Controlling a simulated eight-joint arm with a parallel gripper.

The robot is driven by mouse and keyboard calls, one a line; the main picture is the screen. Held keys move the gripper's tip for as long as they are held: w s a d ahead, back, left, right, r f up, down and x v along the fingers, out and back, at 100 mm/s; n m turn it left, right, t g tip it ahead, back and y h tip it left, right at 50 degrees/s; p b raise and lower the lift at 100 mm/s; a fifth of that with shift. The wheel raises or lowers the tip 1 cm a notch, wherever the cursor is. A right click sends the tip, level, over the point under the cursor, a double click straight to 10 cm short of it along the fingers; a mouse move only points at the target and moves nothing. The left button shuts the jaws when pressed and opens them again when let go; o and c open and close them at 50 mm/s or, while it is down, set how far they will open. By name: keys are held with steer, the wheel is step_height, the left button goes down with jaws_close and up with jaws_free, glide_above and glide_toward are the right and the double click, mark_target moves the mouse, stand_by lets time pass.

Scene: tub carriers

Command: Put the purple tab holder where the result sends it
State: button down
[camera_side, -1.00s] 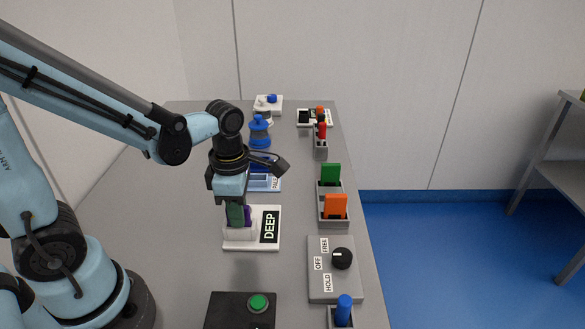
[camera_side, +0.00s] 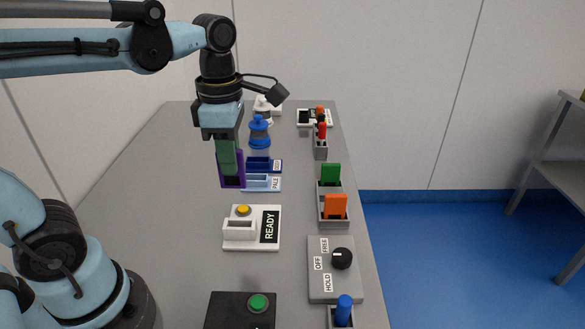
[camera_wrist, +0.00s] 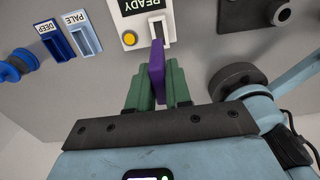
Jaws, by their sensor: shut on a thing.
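The purple tab holder (camera_side: 241,172) is gripped upright between the green fingers of my gripper (camera_side: 228,160), raised above the table. It also shows in the wrist view (camera_wrist: 157,66), between the fingers (camera_wrist: 158,88). The white reader (camera_side: 238,236) stands below and nearer, with an empty-looking slot, a yellow button and a display reading READY (camera_side: 269,227). The pale blue tray (camera_side: 264,186), labelled PALE, and the dark blue tray (camera_side: 264,166) stand beside and behind the holder in the side view. The dark one's label reads DEEP in the wrist view (camera_wrist: 57,44).
A blue bottle (camera_side: 259,133) stands behind the trays. Grey stands with green (camera_side: 330,174) and orange tabs (camera_side: 335,206) line the right edge. A dial box (camera_side: 326,283) and a black box with a green button (camera_side: 222,310) are in front. The table's left part is clear.

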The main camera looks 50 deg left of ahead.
step_height(320, 180, up, 4)
steer(key=shift+r, duration=0.25)
steer(key=shift+w+r, duration=0.1)
steer(key=shift+r, duration=0.1)
steer(key=shift+w+r, duration=0.1)
steer(key=shift+w, duration=0.2)
steer(key=w+a+f, duration=0.3)
steer(key=w+f, duration=0.1)
steer(key=w, duration=0.4)
steer(key=w+a+f, duration=0.4)
steer(key=w, duration=0.4)
steer(key=shift+w+a+f, duration=0.35)
steer(key=shift+a+f, duration=1.4)
steer(key=shift+a, duration=0.05)
steer(key=shift+w+a+f, duration=0.4)
steer(key=shift+a+f, duration=1.3)
steer(key=shift+a, duration=0.1)
steer(key=shift+w+a+f, duration=0.35)
steer(key=shift+a+f, duration=1.4)
steer(key=shift+a, duration=0.05)
steer(key=shift+f, duration=0.15)
